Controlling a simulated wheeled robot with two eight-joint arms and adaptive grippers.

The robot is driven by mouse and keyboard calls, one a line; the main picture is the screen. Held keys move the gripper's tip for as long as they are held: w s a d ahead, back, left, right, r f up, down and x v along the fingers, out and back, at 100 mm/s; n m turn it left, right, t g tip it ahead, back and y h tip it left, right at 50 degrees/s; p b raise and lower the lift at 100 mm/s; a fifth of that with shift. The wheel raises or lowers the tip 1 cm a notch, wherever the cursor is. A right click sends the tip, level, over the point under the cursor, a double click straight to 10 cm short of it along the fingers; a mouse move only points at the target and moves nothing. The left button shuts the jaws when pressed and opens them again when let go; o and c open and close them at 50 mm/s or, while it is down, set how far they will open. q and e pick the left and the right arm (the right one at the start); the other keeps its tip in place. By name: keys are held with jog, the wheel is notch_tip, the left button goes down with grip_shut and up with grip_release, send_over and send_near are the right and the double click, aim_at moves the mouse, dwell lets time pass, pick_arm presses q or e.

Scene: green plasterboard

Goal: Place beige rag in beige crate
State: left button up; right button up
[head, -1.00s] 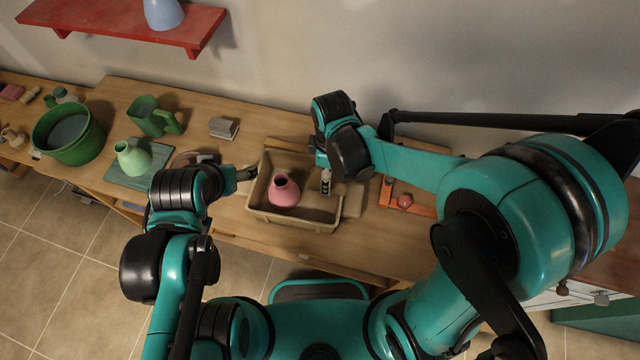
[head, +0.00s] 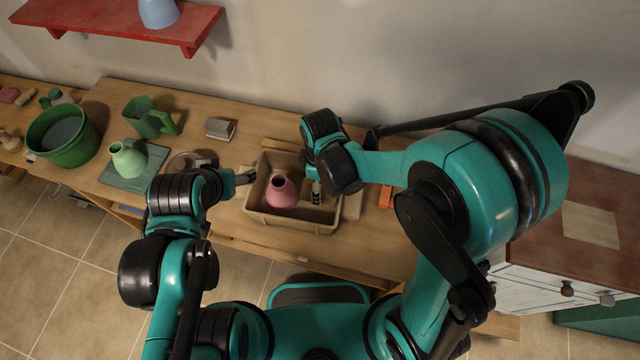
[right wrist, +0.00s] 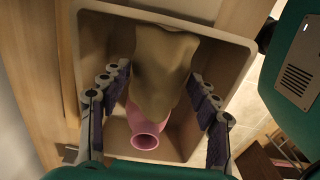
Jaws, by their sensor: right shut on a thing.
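The beige crate (head: 292,222) stands on the wooden table, with a pink vase (head: 282,192) inside it. It also shows in the right wrist view (right wrist: 93,50). The beige rag (right wrist: 165,65) hangs between the fingers of my right gripper (right wrist: 160,82), over the crate opening and partly covering the vase. My right gripper (head: 316,190) points down at the crate's right part in the head view, where the rag is hidden or cannot be made out. My left gripper (head: 245,177) is at the crate's left edge; its finger opening is unclear.
A green vase (head: 128,160) on a green board, a green jug (head: 150,117) and a green tub (head: 62,138) stand left. A small grey block (head: 221,128) lies behind. A beige block (head: 352,205) lies right of the crate, near an orange item (head: 386,197).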

jog(key=shift+f, duration=0.35)
jog(key=o, duration=1.1)
jog(key=shift+o, duration=0.2)
jog(key=shift+r, duration=0.5)
notch_tip(320, 180, up, 12)
jog(key=p, duration=0.4)
jog(key=s+d+r+m+t, duration=0.2)
jog(key=d+r+m+t, duration=0.1)
jog(key=d+m, duration=0.4)
jog(key=s+d+r+m+t, duration=0.2)
jog(key=d+r+m+t, duration=0.1)
jog(key=d+m, duration=0.5)
jog(key=shift+s+d+r+t, duration=0.35)
jog(key=shift+d+r+t, duration=0.05)
jog(key=shift+t, duration=0.2)
